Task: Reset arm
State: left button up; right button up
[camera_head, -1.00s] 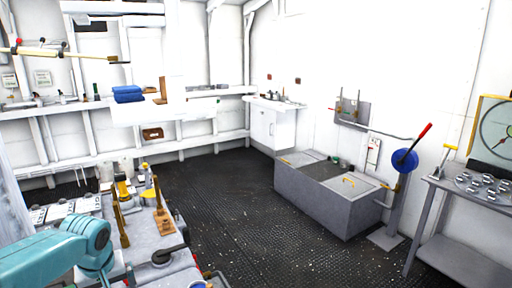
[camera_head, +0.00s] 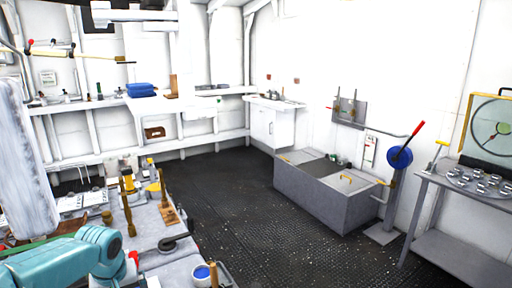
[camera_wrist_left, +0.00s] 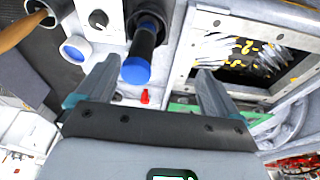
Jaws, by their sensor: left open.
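My left arm (camera_head: 70,258), teal and bent, comes in at the lower left of the head view, over the near end of the workbench. Its gripper does not show there. In the left wrist view my left gripper (camera_wrist_left: 155,88) has its two grey fingers wide apart. A black cylinder with a blue end (camera_wrist_left: 136,70) appears between the fingers in the picture. I see no contact with it and cannot tell its distance. My right gripper is in neither view.
The workbench (camera_head: 150,240) holds brown upright tools and a white-and-blue cup (camera_head: 204,274). A grey tank (camera_head: 325,195) stands beyond open dark floor (camera_head: 245,215). A grey side table (camera_head: 465,262) stands at right. A framed opening (camera_wrist_left: 285,85) shows in the wrist view.

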pick_arm(q)
jog(key=s+d+f+m+h, duration=0.1)
jog(key=s+d+f, duration=0.2)
jog(key=d+f, duration=0.3)
jog(key=s+d+f+m+g+h, duration=0.1)
jog(key=s+d+f+h, duration=0.15)
jog(key=f, duration=0.55)
jog(key=s+d+f+m+h, duration=0.1)
jog(key=s+d+f, duration=0.3)
jog(key=d+f, duration=0.3)
jog(key=s+d+f, duration=0.2)
jog(key=s+f, duration=0.2)
jog(key=s, duration=0.4)
jog(key=s+d+f+g, duration=0.1)
jog(key=s+f, duration=0.3)
jog(key=s, duration=0.4)
jog(key=shift+d+f, duration=0.15)
jog(key=shift+d, duration=0.35)
